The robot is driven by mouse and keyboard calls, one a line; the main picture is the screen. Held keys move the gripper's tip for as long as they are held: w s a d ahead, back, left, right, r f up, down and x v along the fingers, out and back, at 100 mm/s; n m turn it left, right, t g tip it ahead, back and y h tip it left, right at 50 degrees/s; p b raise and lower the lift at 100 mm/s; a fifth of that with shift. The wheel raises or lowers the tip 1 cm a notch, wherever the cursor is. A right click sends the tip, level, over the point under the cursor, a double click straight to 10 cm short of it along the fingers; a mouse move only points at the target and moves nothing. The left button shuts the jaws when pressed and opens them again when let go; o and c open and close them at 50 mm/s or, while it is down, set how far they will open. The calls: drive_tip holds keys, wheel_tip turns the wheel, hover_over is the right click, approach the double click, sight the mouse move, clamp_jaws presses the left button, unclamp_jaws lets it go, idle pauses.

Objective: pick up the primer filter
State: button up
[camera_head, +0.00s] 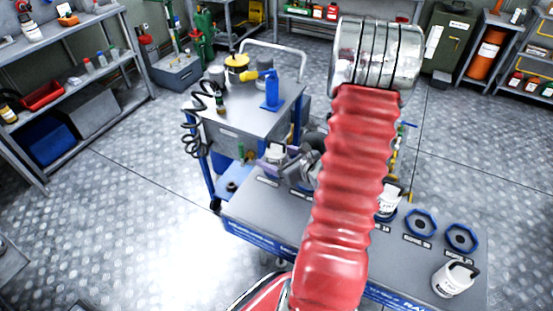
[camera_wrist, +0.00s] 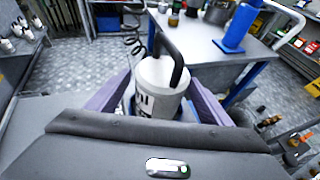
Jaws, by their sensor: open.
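A white canister (camera_wrist: 157,88) with a black curved handle and dark print stands upright in the wrist view, and I take it for the primer filter. Its label is too small to read, and its lower part is hidden by my gripper. In the head view a white canister (camera_head: 275,153) shows at the bench's far left, beside my gripper (camera_head: 303,163). My gripper (camera_wrist: 160,103) is open, with a purple-grey finger on each side of the canister. I cannot tell whether either finger touches it.
The grey bench (camera_head: 333,232) has blue ring holders (camera_head: 461,238) and another white canister (camera_head: 453,279) at its right end. A further canister (camera_head: 388,206) is partly behind my arm. A cart (camera_head: 248,117) with a blue cylinder (camera_head: 271,92) stands just behind the bench.

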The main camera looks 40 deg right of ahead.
drive_tip(key=shift+c, duration=0.3)
drive_tip(key=c, duration=1.3)
drive_tip(key=shift+r, duration=5)
